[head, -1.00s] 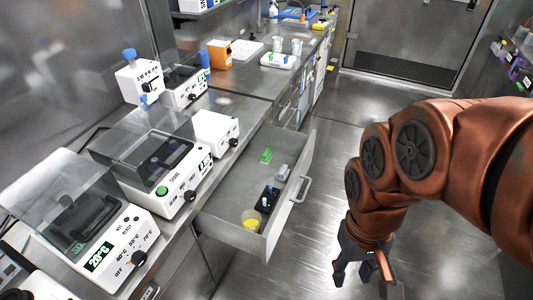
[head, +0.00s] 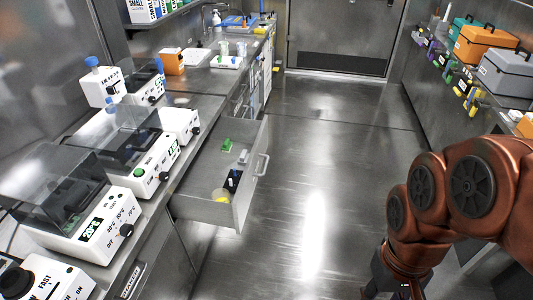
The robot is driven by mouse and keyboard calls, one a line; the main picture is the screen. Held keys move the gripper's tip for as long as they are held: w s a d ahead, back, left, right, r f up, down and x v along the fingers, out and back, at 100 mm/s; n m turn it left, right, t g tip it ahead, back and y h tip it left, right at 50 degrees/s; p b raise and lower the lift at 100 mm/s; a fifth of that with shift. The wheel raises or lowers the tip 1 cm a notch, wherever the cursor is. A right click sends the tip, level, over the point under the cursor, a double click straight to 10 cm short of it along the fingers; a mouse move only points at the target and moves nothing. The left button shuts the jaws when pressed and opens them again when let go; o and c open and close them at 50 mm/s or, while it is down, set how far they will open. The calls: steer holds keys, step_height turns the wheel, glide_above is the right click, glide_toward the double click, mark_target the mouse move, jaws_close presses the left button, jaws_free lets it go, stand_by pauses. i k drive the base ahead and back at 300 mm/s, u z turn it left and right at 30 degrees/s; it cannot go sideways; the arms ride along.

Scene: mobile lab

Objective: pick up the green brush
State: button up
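A small green item (head: 227,145) lies at the far end of the open drawer (head: 210,208). It may be the green brush, but it is too small for me to make out bristles or a handle. My gripper (head: 392,288) is at the bottom edge of the head view, to the right of the drawer and well apart from it. Its fingers are cut off by the frame edge, so I cannot see whether it is open or shut.
The drawer also holds a yellow cup (head: 220,195), a dark holder (head: 233,180) and a pale item (head: 243,157). White lab machines (head: 148,170) line the left counter. The floor (head: 320,170) is clear. Cases (head: 485,40) stand on the right shelf.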

mark_target(228, 145)
steer(key=u, duration=1.2)
steer(key=k, duration=0.1)
steer(key=z, duration=1.45)
steer(key=i, duration=1.35)
steer(key=u, duration=1.5)
steer(key=i, duration=0.75)
steer(key=u, duration=0.8)
